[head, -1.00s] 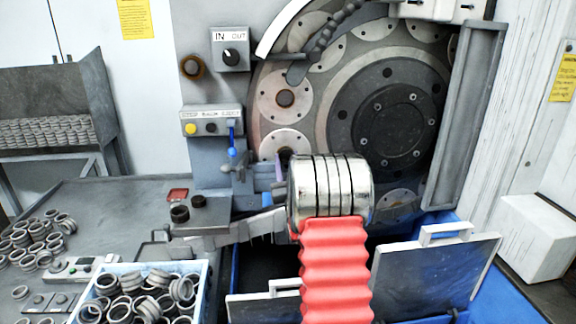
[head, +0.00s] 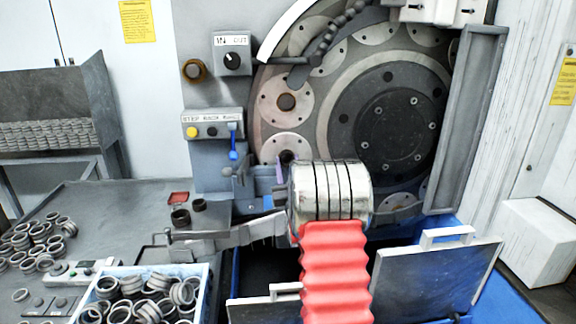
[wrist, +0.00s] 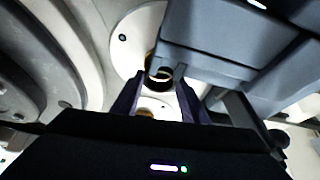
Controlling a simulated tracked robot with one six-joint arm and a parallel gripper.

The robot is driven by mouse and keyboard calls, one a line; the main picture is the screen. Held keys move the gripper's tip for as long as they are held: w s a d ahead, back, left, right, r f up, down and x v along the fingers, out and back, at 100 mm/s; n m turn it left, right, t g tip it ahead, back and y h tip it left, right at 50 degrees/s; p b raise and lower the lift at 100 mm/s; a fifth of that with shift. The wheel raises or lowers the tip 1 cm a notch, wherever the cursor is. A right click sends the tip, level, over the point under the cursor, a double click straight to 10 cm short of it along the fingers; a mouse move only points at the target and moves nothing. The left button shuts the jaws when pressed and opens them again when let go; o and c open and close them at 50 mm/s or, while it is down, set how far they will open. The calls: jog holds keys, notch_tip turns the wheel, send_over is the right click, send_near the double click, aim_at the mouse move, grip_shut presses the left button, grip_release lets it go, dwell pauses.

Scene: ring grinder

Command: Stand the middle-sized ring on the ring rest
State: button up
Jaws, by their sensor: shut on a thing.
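My gripper (wrist: 160,92) shows in the wrist view as two dark fingers, shut on a small dark ring (wrist: 160,74) with a shiny inside. The ring sits between the fingertips, in front of a pale round disc and beside a blue-grey machine block. In the head view my arm's wrist hides nearly all of the gripper and the held ring. Two dark ring-shaped pieces (head: 180,217) stand on the bench left of the machine. I cannot tell which thing is the ring rest.
The grinder's large disc wheel (head: 388,120) fills the back. A blue bin of loose rings (head: 205,290) stands at front left, with more rings (head: 40,240) on the bench. A grey bar (head: 220,236) and a hinged grey panel (head: 440,275) lie near my arm.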

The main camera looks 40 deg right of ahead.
jog(key=shift+f, duration=0.5)
dwell(1.7)
jog(key=o, duration=0.8)
jog(key=shift+o, duration=0.6)
jog(key=o, duration=0.5)
jog(key=shift+o, duration=0.5)
jog(key=shift+o, duration=1.2)
jog(key=shift+s+a, duration=0.1)
jog(key=shift+s, duration=0.15)
